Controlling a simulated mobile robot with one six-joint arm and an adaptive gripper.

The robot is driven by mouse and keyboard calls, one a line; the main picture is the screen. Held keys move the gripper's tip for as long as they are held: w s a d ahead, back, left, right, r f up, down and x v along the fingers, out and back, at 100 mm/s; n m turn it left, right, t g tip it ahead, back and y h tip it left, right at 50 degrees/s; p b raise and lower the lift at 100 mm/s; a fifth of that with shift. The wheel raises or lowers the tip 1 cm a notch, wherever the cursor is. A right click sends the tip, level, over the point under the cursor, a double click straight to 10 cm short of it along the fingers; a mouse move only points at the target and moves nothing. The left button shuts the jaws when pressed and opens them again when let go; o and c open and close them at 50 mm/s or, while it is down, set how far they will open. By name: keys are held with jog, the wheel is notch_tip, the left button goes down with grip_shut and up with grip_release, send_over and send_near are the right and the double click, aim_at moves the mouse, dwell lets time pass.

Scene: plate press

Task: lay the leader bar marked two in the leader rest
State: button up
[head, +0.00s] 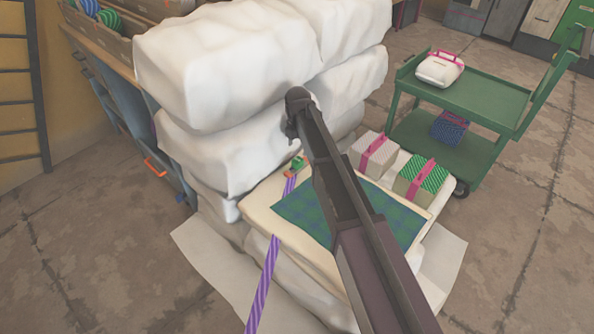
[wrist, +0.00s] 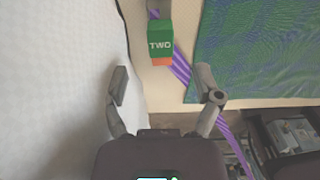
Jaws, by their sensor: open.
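A green block marked TWO (wrist: 160,40), with an orange end (wrist: 162,62), shows in the wrist view just beyond my fingertips. A purple striped strap (wrist: 182,70) runs from beside it to the lower right. A grey piece (wrist: 159,6) is at its far end, cut by the frame edge; I cannot tell whether this is the leader rest. My gripper (wrist: 162,82) is open and empty, with the block ahead between the lines of its fingers. In the head view the green and orange piece (head: 296,167) is small beside my arm. My fingers are hidden there.
Stacked white bales (head: 225,65) rise close on the left. A blue-green cloth (head: 300,212) lies on the cream top, with two strapped bundles (head: 373,153) (head: 421,180) behind it. A green cart (head: 480,95) stands at the right, with open floor around it.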

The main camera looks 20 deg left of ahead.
aim_at(297, 159)
jog(key=shift+f+b, duration=1.1)
jog(key=shift+f, duration=0.3)
jog(key=shift+s+f+b, duration=0.1)
jog(key=shift+f+b, duration=2.5)
grip_shut()
